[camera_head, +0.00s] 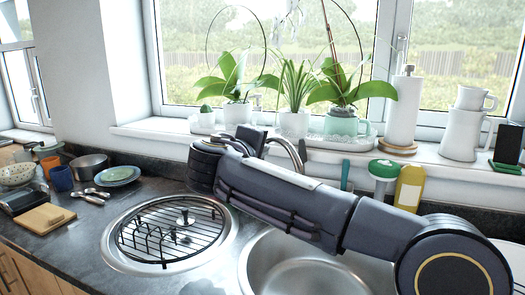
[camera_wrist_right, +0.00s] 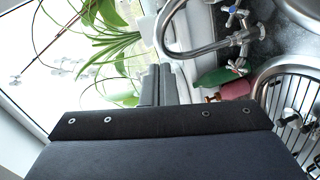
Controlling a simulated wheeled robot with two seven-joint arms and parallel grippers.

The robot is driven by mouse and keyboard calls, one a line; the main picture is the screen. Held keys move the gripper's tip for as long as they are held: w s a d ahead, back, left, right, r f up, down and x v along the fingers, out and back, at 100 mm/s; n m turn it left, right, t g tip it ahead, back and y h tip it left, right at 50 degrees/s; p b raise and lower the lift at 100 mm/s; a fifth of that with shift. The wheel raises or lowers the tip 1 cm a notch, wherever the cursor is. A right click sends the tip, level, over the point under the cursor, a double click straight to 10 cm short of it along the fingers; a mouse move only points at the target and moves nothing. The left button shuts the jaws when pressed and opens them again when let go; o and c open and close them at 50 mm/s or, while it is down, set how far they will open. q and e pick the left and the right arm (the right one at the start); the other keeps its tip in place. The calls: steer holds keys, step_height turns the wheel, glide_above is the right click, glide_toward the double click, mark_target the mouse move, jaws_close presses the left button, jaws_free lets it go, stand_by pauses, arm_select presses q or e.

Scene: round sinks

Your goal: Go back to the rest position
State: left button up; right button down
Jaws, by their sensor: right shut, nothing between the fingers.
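My right arm comes in from the right in the head view and reaches across the sinks. My right gripper (camera_head: 252,134) is at the arm's far end, near the windowsill and just left of the curved tap. In the right wrist view its two dark fingers (camera_wrist_right: 156,84) lie together, shut with nothing between them. My left gripper is in neither view.
The tap (camera_head: 290,150) stands close to the gripper; it also shows in the wrist view (camera_wrist_right: 215,45). Potted plants (camera_head: 295,115) line the sill behind. A wire rack (camera_head: 172,232) covers the left round sink; the right sink (camera_head: 315,270) lies below my arm. A yellow bottle (camera_head: 409,188) stands behind.

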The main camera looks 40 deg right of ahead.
steer(key=shift+s+a, duration=0.2)
steer(key=shift+a, duration=0.05)
steer(key=s+a+f+g+y+p, duration=0.1)
steer(key=s+a+f+y+p, duration=0.15)
steer(key=s+f+y, duration=0.4)
steer(key=s+a+f+g+y+p, duration=0.1)
steer(key=s+a+f+y, duration=0.25)
steer(key=f, duration=0.65)
steer(key=s+a+f+m+y+p, duration=0.1)
steer(key=s+a+f+m+y, duration=0.1)
steer(key=s+a+f+y, duration=0.2)
steer(key=s+a+f+m+y, duration=0.2)
steer(key=s+a+f+y, duration=0.2)
steer(key=a, duration=0.7)
steer(key=shift+s+f+m+t+p, duration=0.2)
steer(key=shift+s+m+t+p, duration=0.15)
steer(key=shift+s, duration=0.8)
